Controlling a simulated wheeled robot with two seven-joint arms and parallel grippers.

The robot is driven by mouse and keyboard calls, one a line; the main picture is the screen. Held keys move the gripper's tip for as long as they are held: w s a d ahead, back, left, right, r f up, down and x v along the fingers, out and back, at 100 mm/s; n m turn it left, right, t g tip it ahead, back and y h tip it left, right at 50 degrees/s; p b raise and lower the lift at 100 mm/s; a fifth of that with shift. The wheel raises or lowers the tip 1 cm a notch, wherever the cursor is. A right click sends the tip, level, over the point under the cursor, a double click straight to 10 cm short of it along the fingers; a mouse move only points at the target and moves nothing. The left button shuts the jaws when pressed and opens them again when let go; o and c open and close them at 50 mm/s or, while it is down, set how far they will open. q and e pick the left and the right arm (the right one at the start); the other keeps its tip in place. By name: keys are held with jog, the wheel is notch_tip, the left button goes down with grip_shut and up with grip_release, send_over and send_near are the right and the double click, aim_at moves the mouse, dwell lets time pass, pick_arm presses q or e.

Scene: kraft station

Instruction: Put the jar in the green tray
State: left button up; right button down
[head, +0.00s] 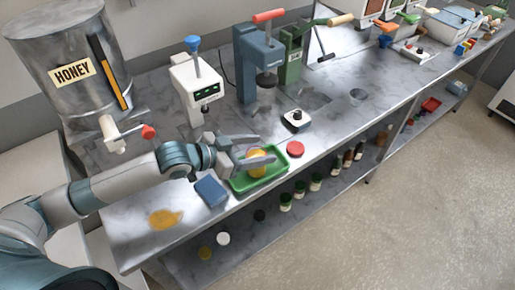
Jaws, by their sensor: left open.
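The green tray (275,177) lies on the grey marbled bench near its front edge. A small jar with yellow-amber contents (257,168) stands inside or just over the tray; I cannot tell whether its base rests on the tray floor. My left gripper (268,158) reaches in from the left over the tray. Its fingers are open, one on the far side and one on the near side of the jar, and part of the jar is hidden behind the near finger. My right gripper is not in view.
A blue block (211,191) lies left of the tray and a red round lid (296,149) to its right. A honey tank (68,75), a white device (198,85) and a blue press (260,65) stand behind. Several bottles (316,183) are on the shelf below.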

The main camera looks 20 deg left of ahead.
pick_arm(q)
jog(key=shift+s+a+r, duration=0.1)
jog(key=b+v, duration=0.2)
jog(key=v, duration=0.5)
jog(key=shift+b, duration=0.3)
jog(key=shift+s+r, duration=0.1)
jog(key=shift+a, duration=0.15)
